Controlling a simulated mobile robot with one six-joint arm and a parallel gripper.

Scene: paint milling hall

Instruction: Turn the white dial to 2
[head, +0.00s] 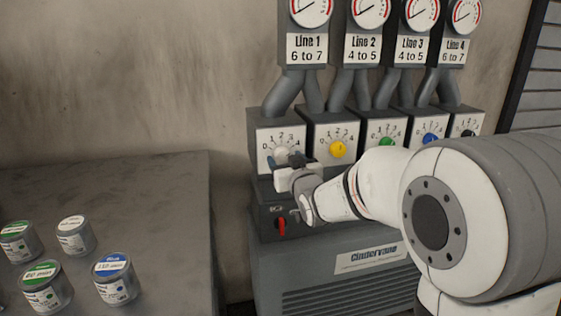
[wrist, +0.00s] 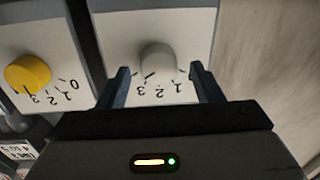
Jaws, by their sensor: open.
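The white dial (head: 281,152) is on the leftmost panel, under the Line 1 gauge, with a scale from 0 to 4. My gripper (head: 284,164) is in front of it and hides its lower part in the head view. In the wrist view, the panel appears upside down and the white dial (wrist: 158,58) lies ahead, between the lines of the two fingers. My gripper (wrist: 160,72) is open there, one finger to each side, with nothing held. I cannot tell which number the dial points to, or whether a finger touches it.
The yellow dial (head: 337,149) is on the panel just right, also in the wrist view (wrist: 27,73). Green (head: 387,144), blue (head: 430,139) and black dials follow. A red switch (head: 281,226) is below. Paint cans (head: 115,279) stand on the left table (head: 165,215).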

